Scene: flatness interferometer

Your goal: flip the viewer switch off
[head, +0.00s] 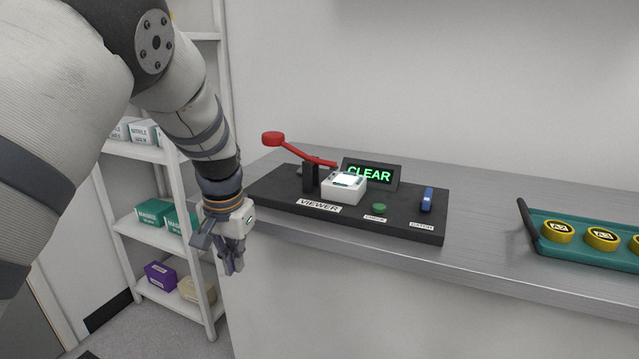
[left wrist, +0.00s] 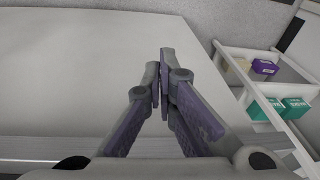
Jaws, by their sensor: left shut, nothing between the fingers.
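The viewer unit is a black base (head: 275,203) on the grey counter. It carries a small white box (head: 343,188) with a lit top, a red lever (head: 312,157) raised at its left end, and a sign (head: 370,173) reading CLEAR in green. A green button (head: 379,208) and a blue switch (head: 427,199) stand toward the right of the base, each with a small label. My left gripper (head: 232,266) is shut and empty, in front of the counter's left edge, apart from the unit. Its closed fingers also show in the left wrist view (left wrist: 164,75). My right gripper is not in view.
The counter (head: 480,215) is clear between the unit and a teal tray (head: 590,258) of yellow round pieces at the right. A white shelf rack (head: 150,155) with teal and purple boxes stands left of the counter. A plain wall is behind.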

